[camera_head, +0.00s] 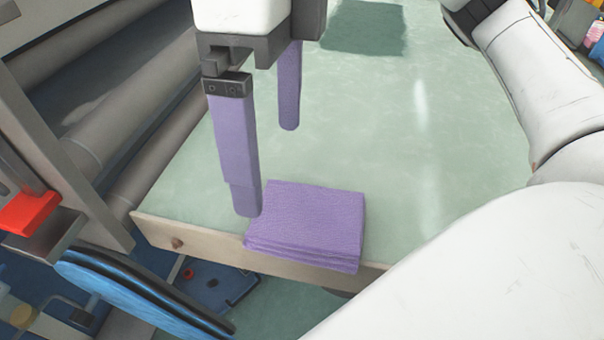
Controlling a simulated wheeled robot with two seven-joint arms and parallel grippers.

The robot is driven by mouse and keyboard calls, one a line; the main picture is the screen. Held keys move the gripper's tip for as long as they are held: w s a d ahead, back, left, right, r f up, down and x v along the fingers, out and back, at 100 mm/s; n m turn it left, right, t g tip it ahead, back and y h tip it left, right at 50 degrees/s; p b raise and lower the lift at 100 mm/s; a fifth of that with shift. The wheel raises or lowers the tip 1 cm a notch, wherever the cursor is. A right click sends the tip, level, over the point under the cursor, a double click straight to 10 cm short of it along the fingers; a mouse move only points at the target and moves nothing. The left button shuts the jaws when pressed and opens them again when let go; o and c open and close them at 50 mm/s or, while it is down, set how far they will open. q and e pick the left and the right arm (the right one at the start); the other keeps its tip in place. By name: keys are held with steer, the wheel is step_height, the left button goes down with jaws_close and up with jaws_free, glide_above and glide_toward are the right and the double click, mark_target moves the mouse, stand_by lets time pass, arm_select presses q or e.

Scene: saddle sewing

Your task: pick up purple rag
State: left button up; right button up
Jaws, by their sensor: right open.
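The purple rag (308,222) lies folded in a flat stack at the near edge of the pale green table, its front side along the wooden rim. My right gripper (268,168) points down from the top of the head view, with two long purple fingers spread apart and nothing between them. The nearer fingertip is right beside the rag's back left corner; I cannot tell whether it touches. The farther finger is behind the rag. My left gripper is not in view.
The table (430,130) is clear behind and right of the rag. Grey rollers (120,120) run along its left side. A blue curved part (140,295) and a red block (28,213) are at the lower left. My white arm covers the right side.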

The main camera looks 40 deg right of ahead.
mark_target(277, 207)
steer(key=f, duration=0.5)
steer(key=s+f, duration=0.1)
steer(key=f, duration=0.1)
steer(key=shift+s+a+f, duration=0.1)
steer(key=shift+a+f, duration=0.15)
steer(key=shift+a, duration=0.1)
steer(key=shift+c, duration=0.4)
steer(key=c, duration=1.1)
steer(key=shift+r, duration=0.15)
steer(key=shift+c, duration=0.2)
